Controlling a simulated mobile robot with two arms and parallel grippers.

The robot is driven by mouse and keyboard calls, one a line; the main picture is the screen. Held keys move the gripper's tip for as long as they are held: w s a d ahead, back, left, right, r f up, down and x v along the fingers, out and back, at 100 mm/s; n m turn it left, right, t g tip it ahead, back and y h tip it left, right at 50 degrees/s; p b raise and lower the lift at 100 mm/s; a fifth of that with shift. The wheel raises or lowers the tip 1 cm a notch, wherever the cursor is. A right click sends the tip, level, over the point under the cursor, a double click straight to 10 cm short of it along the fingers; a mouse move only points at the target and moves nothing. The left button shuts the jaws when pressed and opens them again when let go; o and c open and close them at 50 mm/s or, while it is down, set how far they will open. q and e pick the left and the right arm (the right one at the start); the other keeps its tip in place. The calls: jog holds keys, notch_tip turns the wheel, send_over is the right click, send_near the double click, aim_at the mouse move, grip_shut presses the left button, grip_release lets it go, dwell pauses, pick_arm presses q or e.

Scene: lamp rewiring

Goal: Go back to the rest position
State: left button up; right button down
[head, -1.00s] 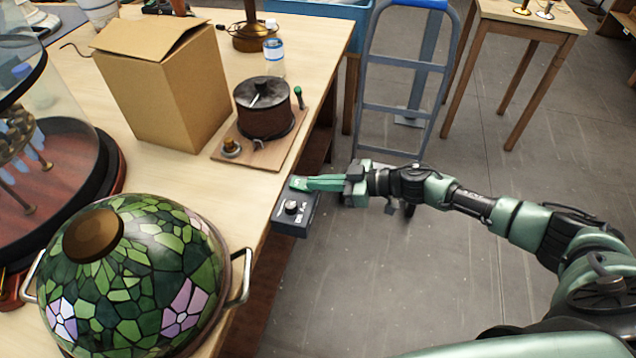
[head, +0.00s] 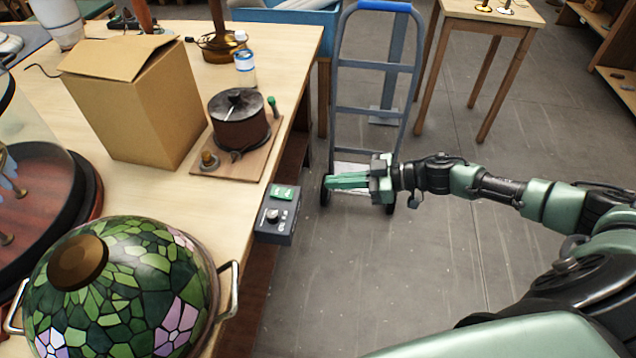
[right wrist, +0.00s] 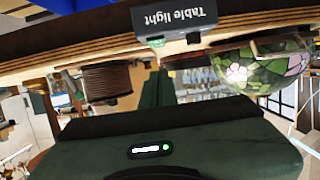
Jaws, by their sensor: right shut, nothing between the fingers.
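My right gripper (head: 332,182) is shut and empty. It hangs over the open floor to the right of the workbench, with its fingers pointing left toward a dark switch box (head: 282,228). A clear gap lies between the fingertips and the box. The box is fixed at the bench's edge and has a green switch (head: 283,193) and a round knob. In the right wrist view, the gripper fingers (right wrist: 158,88) point at the bench edge, and the box, upside down, reads "Table light" (right wrist: 172,20). My left gripper does not show.
A stained-glass lampshade (head: 125,290), a cardboard box (head: 140,115) and a dark drum on a wooden board (head: 240,120) stand on the workbench (head: 170,200). A small table (head: 490,15) is farther back.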

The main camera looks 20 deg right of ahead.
jog(key=shift+s+d+r, duration=0.1)
jog(key=shift+s+d, duration=0.15)
jog(key=shift+d, duration=0.1)
dwell(0.3)
